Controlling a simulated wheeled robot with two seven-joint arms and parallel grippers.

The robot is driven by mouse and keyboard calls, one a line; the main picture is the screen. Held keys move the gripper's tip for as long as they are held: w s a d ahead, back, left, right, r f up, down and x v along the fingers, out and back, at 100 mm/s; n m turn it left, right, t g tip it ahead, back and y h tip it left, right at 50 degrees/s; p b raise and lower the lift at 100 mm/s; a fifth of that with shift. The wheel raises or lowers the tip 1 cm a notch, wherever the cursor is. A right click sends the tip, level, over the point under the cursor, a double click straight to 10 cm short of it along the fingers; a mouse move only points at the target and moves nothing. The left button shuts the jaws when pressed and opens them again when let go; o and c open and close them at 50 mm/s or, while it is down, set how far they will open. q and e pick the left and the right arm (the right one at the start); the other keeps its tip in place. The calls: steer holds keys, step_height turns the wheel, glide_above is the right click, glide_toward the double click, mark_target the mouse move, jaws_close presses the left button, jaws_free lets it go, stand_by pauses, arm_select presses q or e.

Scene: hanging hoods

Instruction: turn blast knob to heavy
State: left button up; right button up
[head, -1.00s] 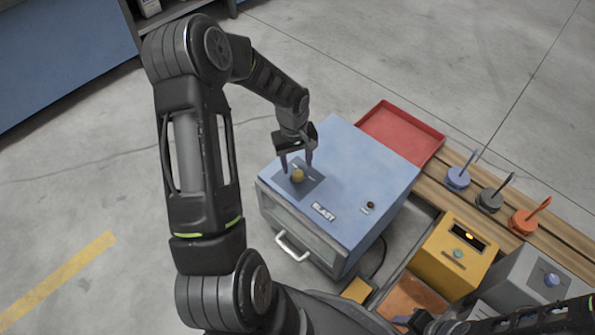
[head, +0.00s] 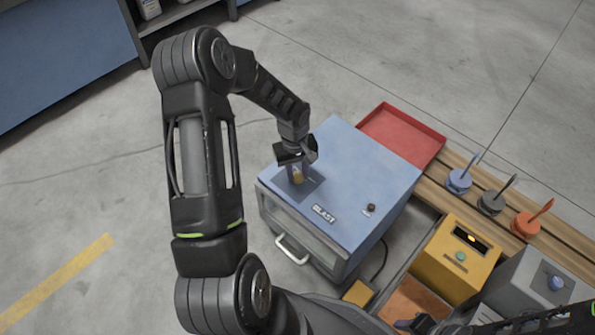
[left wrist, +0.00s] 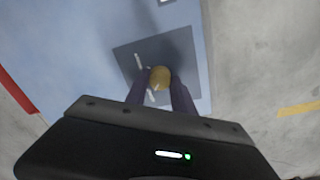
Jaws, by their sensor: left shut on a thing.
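The blast knob (head: 297,177) is a small yellow knob on a dark plate (head: 312,185) on top of the blue BLAST cabinet (head: 350,170). My left gripper (head: 297,174) is over the plate with its fingers down around the knob, shut on it. In the left wrist view the knob (left wrist: 159,77) shows between the two fingertips, with small white marks on the plate beside it. I cannot read the marks or tell which one the knob points to. Only part of my right arm shows at the lower right; its gripper is not clearly seen.
A red tray (head: 402,135) lies behind the cabinet. Blue, grey and orange hooked pieces (head: 491,201) stand on a wooden bench (head: 448,190) at the right. A yellow box (head: 452,258) and a grey box (head: 530,280) stand near the front. The floor at left is clear.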

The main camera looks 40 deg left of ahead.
arm_select(q)
jaws_close()
steer(key=shift+m, duration=0.4)
steer(key=m+p, duration=0.2)
steer(key=m, duration=0.1)
steer(key=shift+w+r+m, duration=0.1)
steer(key=shift+m, duration=0.2)
steer(key=m+p, duration=0.1)
steer(key=m, duration=0.3)
steer(key=m+p, duration=0.1)
steer(key=m, duration=0.5)
steer(key=shift+g+p, duration=0.3)
steer(key=shift+g, duration=0.1)
steer(key=m+p, duration=0.1)
steer(key=m, duration=0.4)
steer(key=shift+m, duration=0.3)
steer(key=shift+d, duration=0.1)
